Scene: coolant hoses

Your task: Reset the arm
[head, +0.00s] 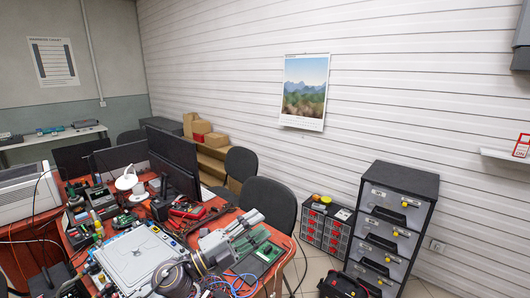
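My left gripper (248,222) shows at the lower middle of the head view, above the right part of the orange-red table. Its arm comes in from the bottom edge and points up and to the right. The fingers are small and seen at an angle, so I cannot tell whether they are open or shut. I see nothing clearly held in them. A green circuit board on a dark frame (268,252) lies just beyond and right of the gripper. My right arm and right gripper are not in view. No coolant hose can be made out for certain.
A pale boxy device (135,257) stands left of my arm. A monitor (175,163), tools and cables crowd the table (222,197). Dark chairs (270,203) stand behind it. A drawer cabinet (396,225) and a small parts organizer (325,228) stand right, against the white wall.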

